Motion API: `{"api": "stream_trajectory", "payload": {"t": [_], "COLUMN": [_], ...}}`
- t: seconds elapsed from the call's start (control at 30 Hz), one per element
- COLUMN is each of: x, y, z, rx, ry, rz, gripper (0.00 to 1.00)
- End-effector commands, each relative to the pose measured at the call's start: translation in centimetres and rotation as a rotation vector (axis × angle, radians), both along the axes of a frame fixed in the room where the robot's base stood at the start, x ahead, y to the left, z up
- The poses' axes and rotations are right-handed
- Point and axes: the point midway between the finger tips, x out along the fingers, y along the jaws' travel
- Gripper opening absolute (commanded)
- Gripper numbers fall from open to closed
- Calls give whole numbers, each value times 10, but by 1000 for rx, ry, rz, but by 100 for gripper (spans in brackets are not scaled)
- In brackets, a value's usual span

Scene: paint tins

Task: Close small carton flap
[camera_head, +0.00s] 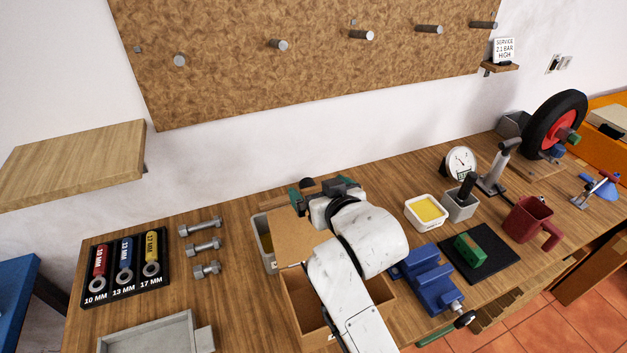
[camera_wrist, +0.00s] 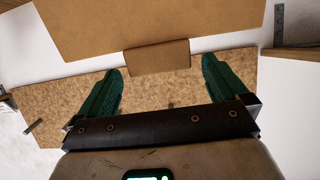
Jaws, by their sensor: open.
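The small brown carton (camera_head: 300,305) stands on the bench, partly hidden behind my white arm. Its flap (camera_head: 297,240) stands raised at the carton's back side. In the wrist view the flap (camera_wrist: 150,22) fills the top, with a narrow tab (camera_wrist: 158,57) at its edge. My gripper (camera_head: 318,188) is above and behind the flap in the head view. Its green fingers are spread wide with nothing held between them. In the wrist view the tab shows between the fingertips of my gripper (camera_wrist: 162,68); I cannot tell whether they touch the flap.
A grey bin (camera_head: 262,240) is behind the carton. A blue vise (camera_head: 428,278) stands close to its right. Several bolts (camera_head: 203,246) and a socket tray (camera_head: 124,268) lie left. A pegboard (camera_head: 300,55) hangs on the wall. Bare bench lies between bolts and carton.

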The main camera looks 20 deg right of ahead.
Motion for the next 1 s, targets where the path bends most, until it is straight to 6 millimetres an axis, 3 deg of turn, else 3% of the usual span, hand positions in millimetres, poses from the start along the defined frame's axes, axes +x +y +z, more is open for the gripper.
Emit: {"api": "stream_trajectory", "payload": {"t": [0.3,0.67,1.0], "x": [33,37,37], "y": [0,0,0], "z": [-13,-15,-15], "rx": [-1,0,0], "ry": [1,0,0], "rz": [1,1,1], "gripper": [100,100,69]}}
